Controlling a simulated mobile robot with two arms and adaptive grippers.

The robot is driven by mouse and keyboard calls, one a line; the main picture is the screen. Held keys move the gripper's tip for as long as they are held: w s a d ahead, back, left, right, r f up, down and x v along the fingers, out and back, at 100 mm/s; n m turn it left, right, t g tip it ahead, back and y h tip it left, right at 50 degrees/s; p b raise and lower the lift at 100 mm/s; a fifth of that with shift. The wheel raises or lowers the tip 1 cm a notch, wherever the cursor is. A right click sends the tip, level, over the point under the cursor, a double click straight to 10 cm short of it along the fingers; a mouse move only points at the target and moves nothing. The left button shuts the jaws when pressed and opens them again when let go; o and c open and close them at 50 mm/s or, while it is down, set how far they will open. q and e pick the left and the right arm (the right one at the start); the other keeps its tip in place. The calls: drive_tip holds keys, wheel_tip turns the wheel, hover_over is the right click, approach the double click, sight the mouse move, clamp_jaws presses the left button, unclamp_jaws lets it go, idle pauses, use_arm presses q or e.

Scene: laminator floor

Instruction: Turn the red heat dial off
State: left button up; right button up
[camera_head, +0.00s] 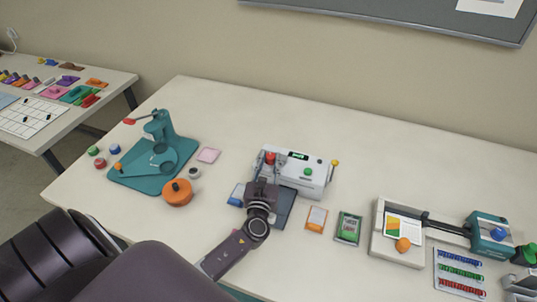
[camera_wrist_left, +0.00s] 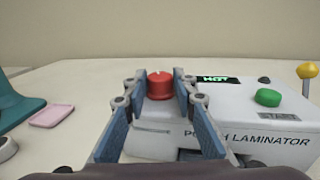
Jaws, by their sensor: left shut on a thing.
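The red heat dial (camera_head: 270,157) sits on the top left part of the white pouch laminator (camera_head: 313,174). In the left wrist view the red dial (camera_wrist_left: 160,86) stands between the two blue fingers of my left gripper (camera_wrist_left: 160,84), which is shut on it. A short white mark shows on top of the dial. The laminator (camera_wrist_left: 232,122) has a green start button (camera_wrist_left: 268,97) and a small display (camera_wrist_left: 218,79) that reads "HOT" in green. In the head view my left gripper (camera_head: 266,174) reaches over the laminator's left end. My right gripper is not in view.
A yellow-tipped lever (camera_wrist_left: 307,71) stands at the laminator's right. A teal press (camera_head: 155,160) and an orange round piece (camera_head: 177,192) are to the left. An orange card (camera_head: 316,219) and a green pack (camera_head: 348,228) lie in front; a paper trimmer (camera_head: 398,256) is at right.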

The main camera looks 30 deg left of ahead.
sight(273, 159)
use_arm(q)
drive_tip(key=n+y, duration=0.1)
drive_tip(key=n+g+y+b, duration=0.1)
drive_tip(key=g+y, duration=0.1)
drive_tip(key=shift+w+d+f+n+y, duration=0.2)
drive_tip(key=shift+d+n+y, duration=0.1)
drive_tip(key=shift+n+y, duration=0.1)
drive_tip(key=n+g+y+b, duration=0.2)
drive_tip(key=shift+w+g, duration=0.1)
drive_tip(key=shift+g, duration=0.3)
drive_tip(key=shift+d+r+n+g+y+b, duration=0.1)
drive_tip(key=shift+r+n+g+y+b, duration=0.1)
drive_tip(key=shift+n+g+y+b, duration=0.95)
drive_tip(key=o, duration=1.2)
drive_tip(key=shift+c, duration=0.2)
wheel_tip(273, 159, up, 10)
drive_tip(key=shift+r, duration=0.1)
